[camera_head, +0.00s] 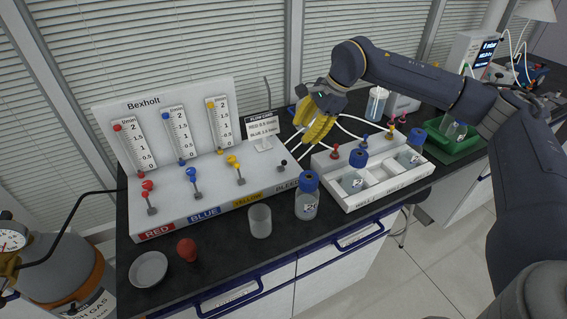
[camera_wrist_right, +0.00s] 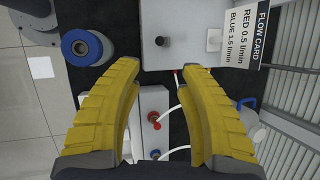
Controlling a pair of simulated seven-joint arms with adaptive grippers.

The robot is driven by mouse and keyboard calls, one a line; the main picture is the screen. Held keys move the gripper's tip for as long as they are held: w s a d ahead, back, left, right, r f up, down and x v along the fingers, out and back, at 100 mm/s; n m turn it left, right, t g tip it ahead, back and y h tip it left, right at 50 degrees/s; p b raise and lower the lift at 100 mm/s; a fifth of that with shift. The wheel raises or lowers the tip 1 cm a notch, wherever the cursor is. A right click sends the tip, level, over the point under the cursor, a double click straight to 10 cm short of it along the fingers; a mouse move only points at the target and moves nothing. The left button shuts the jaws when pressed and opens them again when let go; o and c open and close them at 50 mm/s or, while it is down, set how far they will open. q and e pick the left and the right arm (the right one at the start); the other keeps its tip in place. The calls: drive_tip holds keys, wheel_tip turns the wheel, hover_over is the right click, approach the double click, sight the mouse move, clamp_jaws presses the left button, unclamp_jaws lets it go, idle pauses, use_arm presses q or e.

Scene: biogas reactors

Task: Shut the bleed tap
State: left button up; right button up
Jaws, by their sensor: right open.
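The bleed tap (camera_head: 282,165) is a small dark knob at the right end of the white Bexholt panel (camera_head: 190,178), above the BLEED label. In the right wrist view the dark knob (camera_wrist_right: 165,41) stands on the white panel just beyond my fingertips. My right gripper (camera_head: 309,127) has yellow fingers. It hangs above and to the right of the tap, open and empty, with its fingers (camera_wrist_right: 165,70) apart and not touching the tap. I cannot tell the tap's exact setting. My left gripper is not in view.
The flow card (camera_head: 262,126) stands behind the tap. Red (camera_head: 148,186), blue (camera_head: 192,175) and yellow (camera_head: 234,162) taps line the panel. A blue-capped bottle (camera_head: 306,198) and a glass beaker (camera_head: 260,221) stand in front. A white bottle rack (camera_head: 345,203) and white tubes lie right.

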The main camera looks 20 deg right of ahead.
sight(285, 161)
drive_tip(key=x, duration=1.4)
drive_tip(key=shift+w+a+f, duration=0.1)
drive_tip(key=shift+a+f, duration=0.05)
drive_tip(key=shift+f, duration=0.15)
drive_tip(key=shift+o, duration=0.2)
clamp_jaws()
